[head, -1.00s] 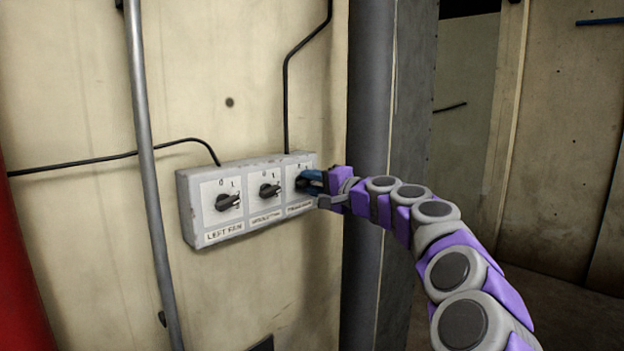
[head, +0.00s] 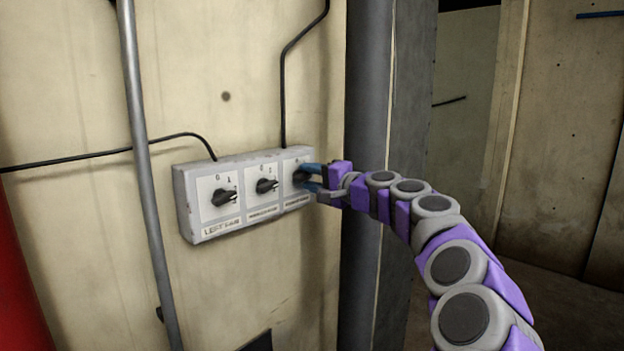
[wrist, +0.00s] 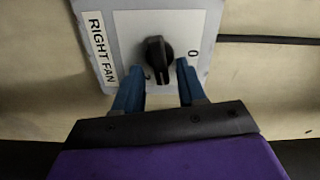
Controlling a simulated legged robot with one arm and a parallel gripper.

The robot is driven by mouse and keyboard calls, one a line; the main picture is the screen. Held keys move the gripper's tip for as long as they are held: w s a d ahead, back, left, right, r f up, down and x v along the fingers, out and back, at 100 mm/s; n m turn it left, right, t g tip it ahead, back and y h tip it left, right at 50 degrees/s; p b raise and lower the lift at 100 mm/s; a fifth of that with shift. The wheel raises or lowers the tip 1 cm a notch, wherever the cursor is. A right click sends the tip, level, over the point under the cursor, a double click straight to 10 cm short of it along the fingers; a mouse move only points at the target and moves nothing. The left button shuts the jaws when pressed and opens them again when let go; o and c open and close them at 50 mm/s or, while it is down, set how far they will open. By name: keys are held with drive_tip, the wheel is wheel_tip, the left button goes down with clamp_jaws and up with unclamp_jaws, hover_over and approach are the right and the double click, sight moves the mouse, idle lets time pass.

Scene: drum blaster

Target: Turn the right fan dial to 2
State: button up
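The right fan dial is a black knob (wrist: 158,55) on a pale plate labelled RIGHT FAN (wrist: 102,47) in the wrist view. A 0 is printed to its right in that view. The knob's grip runs roughly up and down there; I cannot tell which number it points at. My gripper (wrist: 158,66) is open, with one blue finger on each side of the knob's lower end and small gaps between. The other numbers are hidden or unreadable. In the head view my gripper (head: 311,177) is at the rightmost panel of the grey control box (head: 210,165), partly covering the dial.
The left fan dial (head: 224,197) and a middle dial (head: 266,186) sit on the same box. A grey pipe (head: 146,180) runs in front of the wall at left. A dark column (head: 368,90) stands close to the right of the box.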

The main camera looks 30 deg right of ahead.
drive_tip(key=b+v, duration=0.3)
drive_tip(key=v, duration=1.4)
drive_tip(key=shift+d, duration=0.2)
drive_tip(key=s+a+f+n+g+y+b, duration=0.1)
drive_tip(key=a+f+n+g+b, duration=0.2)
drive_tip(key=a+f, duration=0.5)
drive_tip(key=s+a+f+n+g+y+b, duration=0.1)
drive_tip(key=a+f+n+g+b, duration=0.25)
drive_tip(key=a, duration=0.95)
drive_tip(key=s+a+f+n+g+b, duration=0.1)
drive_tip(key=s+a+f+g+b, duration=0.15)
drive_tip(key=a+f, duration=0.35)
drive_tip(key=s+a+f+n+g+b, duration=0.15)
drive_tip(key=s+a+f, duration=0.25)
drive_tip(key=f, duration=0.4)
drive_tip(key=s+a+f+n+g+h+b, duration=0.1)
drive_tip(key=s+f+g+h+b, duration=0.1)
drive_tip(key=s+f, duration=0.4)
drive_tip(key=s+a+f+n+g+h+b, duration=0.1)
drive_tip(key=s+f+g, duration=0.15)
drive_tip(key=f, duration=0.55)
drive_tip(key=s+d+f+g+h+b, duration=0.2)
drive_tip(key=s+d+f+b, duration=0.1)
drive_tip(key=s+f, duration=0.5)
drive_tip(key=s+d+f+n+g+h+b, duration=0.1)
drive_tip(key=s+d+f+h+b, duration=0.2)
drive_tip(key=s+f, duration=0.6)
drive_tip(key=shift+g, duration=0.4)
